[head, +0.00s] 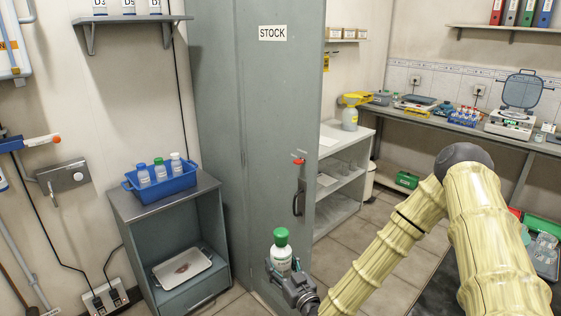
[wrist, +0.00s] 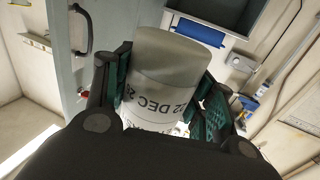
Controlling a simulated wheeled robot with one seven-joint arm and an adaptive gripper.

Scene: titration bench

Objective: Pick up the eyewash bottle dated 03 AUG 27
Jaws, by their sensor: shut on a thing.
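My gripper (head: 290,285) is shut on a white bottle with a green cap (head: 281,253), held up in front of the tall grey cabinet. That is not 03 AUG 27. Three more bottles stand in a blue bin (head: 163,188): one blue-capped (head: 144,176), one green-capped (head: 160,170) and one white-capped (head: 177,166). Their dates are too small to read.
A white shelf unit (head: 345,158) and a long bench (head: 440,122) are behind on the right.

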